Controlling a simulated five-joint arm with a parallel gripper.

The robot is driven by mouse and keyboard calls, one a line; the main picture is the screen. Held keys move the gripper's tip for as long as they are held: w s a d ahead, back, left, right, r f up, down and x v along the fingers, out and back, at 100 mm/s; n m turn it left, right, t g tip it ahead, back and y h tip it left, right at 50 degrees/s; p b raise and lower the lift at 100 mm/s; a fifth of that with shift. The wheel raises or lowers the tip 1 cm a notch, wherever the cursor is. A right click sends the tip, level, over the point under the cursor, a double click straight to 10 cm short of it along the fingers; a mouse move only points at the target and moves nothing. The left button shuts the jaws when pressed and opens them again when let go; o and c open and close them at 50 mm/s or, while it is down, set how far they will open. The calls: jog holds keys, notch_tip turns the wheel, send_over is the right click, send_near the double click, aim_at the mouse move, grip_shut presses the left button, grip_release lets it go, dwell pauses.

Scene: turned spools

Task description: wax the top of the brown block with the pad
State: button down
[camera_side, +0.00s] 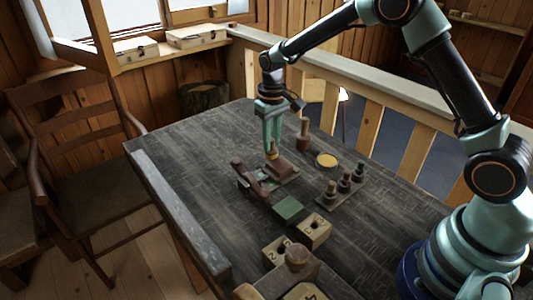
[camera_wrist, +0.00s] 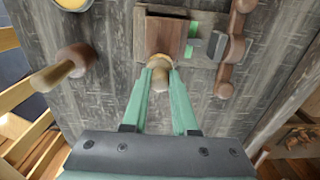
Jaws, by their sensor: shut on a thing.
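My gripper (camera_side: 271,148) is shut on the pad, whose tan, rounded handle (camera_wrist: 159,63) shows between the fingertips in the wrist view. In the side view a yellowish part of the pad (camera_side: 272,156) shows just below the fingers. The brown block (camera_side: 281,168) lies flat on a small board right below the gripper. In the wrist view the block (camera_wrist: 167,35) is just beyond the fingertips, and the pad overlaps its near edge. The pad's underside is hidden, so I cannot tell whether it touches the block. A round tin with yellow content (camera_side: 327,160) stands to the right.
A brown clamp bar (camera_side: 249,179) with a grey jaw lies beside the block. An upright wooden-handled tool (camera_side: 304,133) stands behind. A rack of dark spools (camera_side: 344,185), a green block (camera_side: 288,209) and wooden number blocks (camera_side: 313,230) stand nearer. The table's left part is clear.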

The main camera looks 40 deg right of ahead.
jog(key=shift+s+f, duration=0.2)
jog(key=shift+s, duration=1.5)
jog(key=shift+s+f, duration=0.15)
jog(key=shift+s, duration=1.55)
jog(key=shift+w, duration=3.5)
jog(key=shift+s, duration=3.45)
jog(key=shift+w, duration=3.2)
jog(key=shift+w+r, duration=0.1)
jog(key=shift+w, duration=0.1)
jog(key=shift+r, duration=3.95)
